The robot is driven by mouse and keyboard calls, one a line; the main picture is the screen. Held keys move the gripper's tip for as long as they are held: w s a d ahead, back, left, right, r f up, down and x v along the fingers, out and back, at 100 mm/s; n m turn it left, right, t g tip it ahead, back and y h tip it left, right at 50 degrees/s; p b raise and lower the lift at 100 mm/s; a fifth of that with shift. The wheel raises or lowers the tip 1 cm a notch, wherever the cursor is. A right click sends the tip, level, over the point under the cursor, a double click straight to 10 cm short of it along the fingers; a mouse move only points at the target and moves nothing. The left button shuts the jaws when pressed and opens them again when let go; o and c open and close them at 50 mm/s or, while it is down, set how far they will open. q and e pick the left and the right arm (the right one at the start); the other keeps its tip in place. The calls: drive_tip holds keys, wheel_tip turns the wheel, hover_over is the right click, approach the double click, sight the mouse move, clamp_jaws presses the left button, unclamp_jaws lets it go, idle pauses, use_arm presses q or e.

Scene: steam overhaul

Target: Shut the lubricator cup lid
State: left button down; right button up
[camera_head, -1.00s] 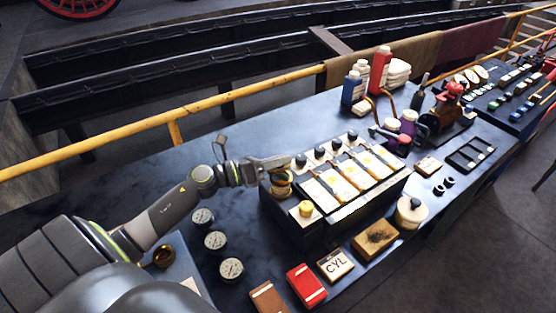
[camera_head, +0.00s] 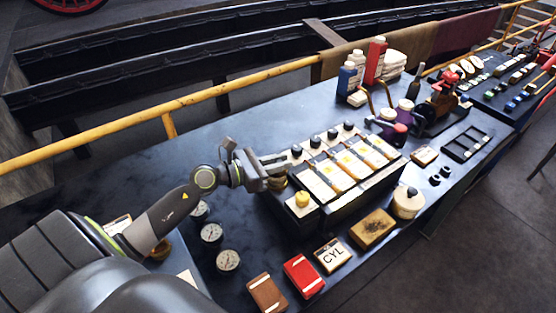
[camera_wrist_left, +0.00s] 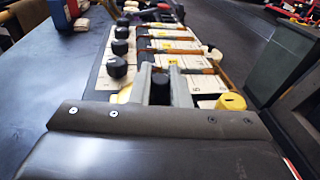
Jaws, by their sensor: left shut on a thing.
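The lubricator (camera_head: 335,205) is a dark box with several cream panels and black knobs on top. Its brass cup (camera_head: 279,184) is at the left end, mostly hidden by my left gripper (camera_head: 284,168). The gripper reaches in from the left, low over the cup. In the left wrist view, the fingers of the left gripper (camera_wrist_left: 161,84) stand on both sides of a dark round piece (camera_wrist_left: 160,90), which looks like part of the cup lid. How far the lid is open cannot be told. My right gripper is not in view.
A yellow knob (camera_head: 302,199) stands close by the cup. Gauges (camera_head: 211,233) lie left of the lubricator. A red box (camera_head: 304,276) and a CYL box (camera_head: 332,255) lie in front. Bottles (camera_head: 375,62) stand behind. The bench top at left rear is clear.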

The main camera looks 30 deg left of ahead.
use_arm(q)
drive_tip(key=shift+f, duration=0.15)
idle(0.3)
drive_tip(key=c, duration=1.4)
unclamp_jaws()
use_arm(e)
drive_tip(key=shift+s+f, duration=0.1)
